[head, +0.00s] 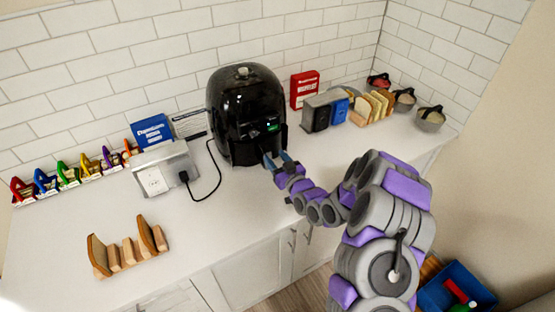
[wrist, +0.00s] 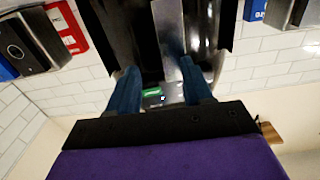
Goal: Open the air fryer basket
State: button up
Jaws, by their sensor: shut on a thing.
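The black air fryer (head: 245,95) stands upright on the white counter against the tiled back wall. Its front, with a small green display (head: 273,127), faces my arm. My gripper (head: 278,161) is at the lower front of the air fryer. Its two blue fingers are shut on the basket handle, a grey shiny part that shows between them in the wrist view (wrist: 168,32). In the head view my fingers hide most of the handle. I see no clear gap between basket and body, but the front is partly hidden.
A black cord runs to a grey outlet box (head: 165,172) left of the fryer. A wooden rack (head: 128,250) lies front left. A red box (head: 304,90), a toaster (head: 325,112) and bread slices (head: 372,106) stand right. The counter before the fryer is clear.

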jog(key=shift+w+d, duration=0.15)
jog(key=shift+w, duration=0.05)
grip_shut()
jog(key=shift+d, duration=0.1)
jog(key=c, duration=0.7)
grip_release()
